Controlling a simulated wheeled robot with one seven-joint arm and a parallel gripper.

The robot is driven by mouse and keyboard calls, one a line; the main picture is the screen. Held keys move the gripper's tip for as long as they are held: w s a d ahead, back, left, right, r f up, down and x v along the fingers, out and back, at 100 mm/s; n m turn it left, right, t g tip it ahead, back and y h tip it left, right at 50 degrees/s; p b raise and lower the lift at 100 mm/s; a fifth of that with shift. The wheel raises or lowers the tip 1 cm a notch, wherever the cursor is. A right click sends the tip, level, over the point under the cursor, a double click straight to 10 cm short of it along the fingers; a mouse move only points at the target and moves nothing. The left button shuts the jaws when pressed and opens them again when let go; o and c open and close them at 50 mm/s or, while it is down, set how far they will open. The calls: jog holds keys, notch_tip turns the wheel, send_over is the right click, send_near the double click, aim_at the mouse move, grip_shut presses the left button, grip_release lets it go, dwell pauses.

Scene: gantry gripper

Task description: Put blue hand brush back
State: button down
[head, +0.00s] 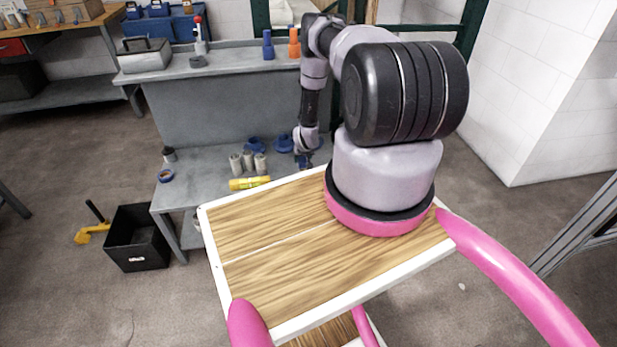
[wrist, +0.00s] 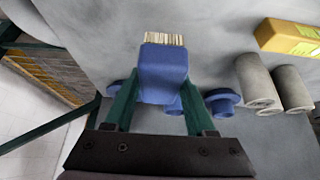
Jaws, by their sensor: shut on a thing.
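The blue hand brush (wrist: 162,68) is between the green fingers of my gripper (wrist: 162,92) in the wrist view, its pale bristles facing away from the palm. My gripper is shut on it. In the head view my gripper (head: 304,158) hangs low over the grey workbench's lower top (head: 205,166), near its back right. The brush is only a small dark blue patch there. I cannot tell whether it touches the surface.
Grey cylinders (head: 247,162), a yellow item (head: 249,183) and blue round parts (head: 255,143) lie near my gripper. A blue item (head: 268,45) and an orange item (head: 294,43) stand on the upper shelf (head: 230,60). A black bin (head: 138,237) stands on the floor.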

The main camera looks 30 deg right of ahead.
notch_tip(320, 180, down, 8)
jog(key=shift+r, duration=0.25)
jog(key=shift+f, duration=0.1)
jog(key=shift+c, duration=1.1)
grip_release()
